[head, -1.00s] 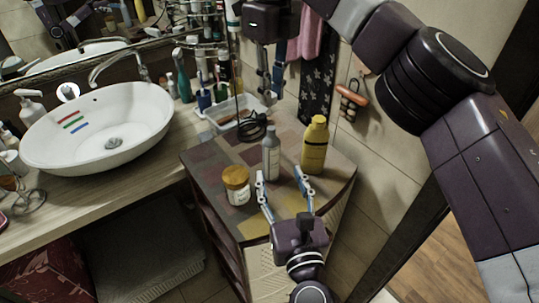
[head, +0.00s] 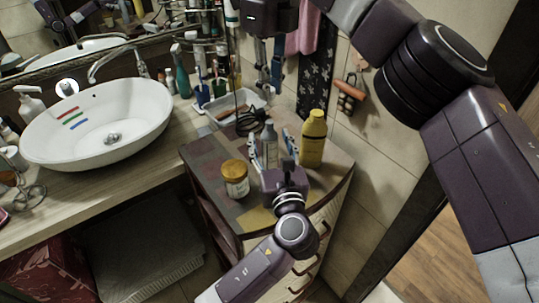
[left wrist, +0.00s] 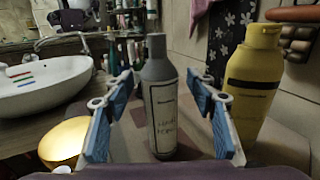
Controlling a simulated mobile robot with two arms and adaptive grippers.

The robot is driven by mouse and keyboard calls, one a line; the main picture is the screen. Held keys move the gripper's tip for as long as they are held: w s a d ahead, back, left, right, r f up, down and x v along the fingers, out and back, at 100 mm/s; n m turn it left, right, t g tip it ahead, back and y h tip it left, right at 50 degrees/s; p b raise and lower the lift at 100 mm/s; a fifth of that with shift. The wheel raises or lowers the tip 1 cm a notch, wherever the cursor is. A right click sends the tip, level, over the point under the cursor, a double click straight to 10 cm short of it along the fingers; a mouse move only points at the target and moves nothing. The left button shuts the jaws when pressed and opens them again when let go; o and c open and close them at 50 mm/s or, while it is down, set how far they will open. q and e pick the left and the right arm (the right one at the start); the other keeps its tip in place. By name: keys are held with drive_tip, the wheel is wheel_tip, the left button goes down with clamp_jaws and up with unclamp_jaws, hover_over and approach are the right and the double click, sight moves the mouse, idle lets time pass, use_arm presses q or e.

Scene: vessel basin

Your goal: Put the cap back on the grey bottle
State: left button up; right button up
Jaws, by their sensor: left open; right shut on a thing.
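The grey bottle (head: 269,146) stands upright on the small cabinet; it also shows in the left wrist view (left wrist: 161,105), with a narrower grey neck on top. My left gripper (head: 270,140) is open, with one blue-padded finger on each side of the bottle. In the left wrist view (left wrist: 160,110) gaps show between the pads and the bottle. My right gripper (head: 268,78) points down above and behind the bottle, shut on the cap, which is too small and dark to make out clearly.
A yellow bottle (head: 312,140) stands close to the right of the grey one. A jar with an orange-yellow lid (head: 235,178) stands to the left. Behind are a white tray (head: 222,108) and a dark coiled cable (head: 248,122). A basin (head: 60,130) is at left.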

use_arm(q)
drive_tip(key=shift+w, duration=0.4)
clamp_jaws()
